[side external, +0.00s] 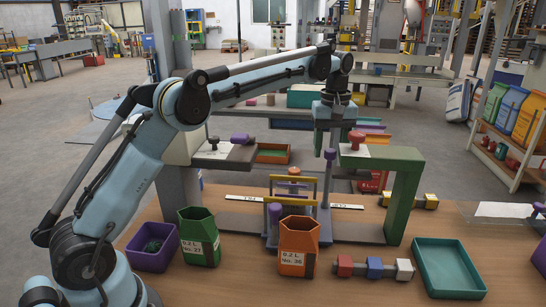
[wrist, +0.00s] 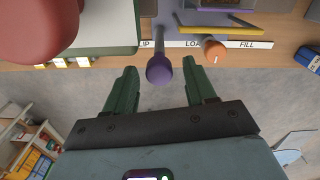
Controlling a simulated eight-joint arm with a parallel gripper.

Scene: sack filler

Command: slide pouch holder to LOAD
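My gripper (side external: 333,138) points down over the bench station in the side external view. In the wrist view my gripper (wrist: 157,68) has its two green fingers spread. A purple ball knob (wrist: 160,70) lies between the fingertips, with gaps visible on both sides. The same purple knob (side external: 330,154) tops a thin upright post in the side view. The post rises beside the grey-blue pouch holder (side external: 273,222) and its yellow frame (side external: 293,179). A white label strip (wrist: 193,44) reads CLIP, LOAD and FILL, partly covered.
An orange knob (wrist: 213,48) is near the strip, right of LOAD. A green arch (side external: 403,190) stands right of the holder. A green bin (side external: 199,238), orange bin (side external: 298,247) and teal tray (side external: 449,267) stand in front. A coloured bar (side external: 374,268) lies between them.

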